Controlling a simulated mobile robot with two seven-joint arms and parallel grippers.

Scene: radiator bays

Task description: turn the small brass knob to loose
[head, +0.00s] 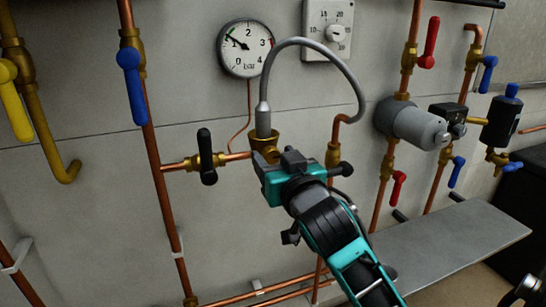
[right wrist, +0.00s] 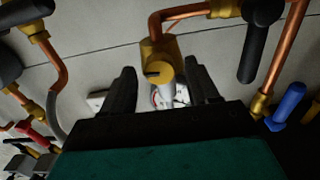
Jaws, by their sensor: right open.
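The small brass knob (right wrist: 158,72) shows in the right wrist view, pale brass with a dark mark on its face, on a brass fitting. In the head view the knob (head: 269,153) sits low on the brass fitting (head: 262,138) at the lower end of the grey hose, partly hidden by my gripper. My right gripper (head: 274,164) is open. In the right wrist view its dark fingers (right wrist: 161,86) stand on either side of the knob, with a visible gap on each side. My left gripper is in neither view.
A black lever valve (head: 206,157) is on the pipe left of the fitting. The grey hose (head: 325,56) arches to the right above it. A gauge (head: 246,48) hangs above. A grey shelf (head: 450,240) juts out at lower right. Blue (head: 131,85) and yellow levers stand further left.

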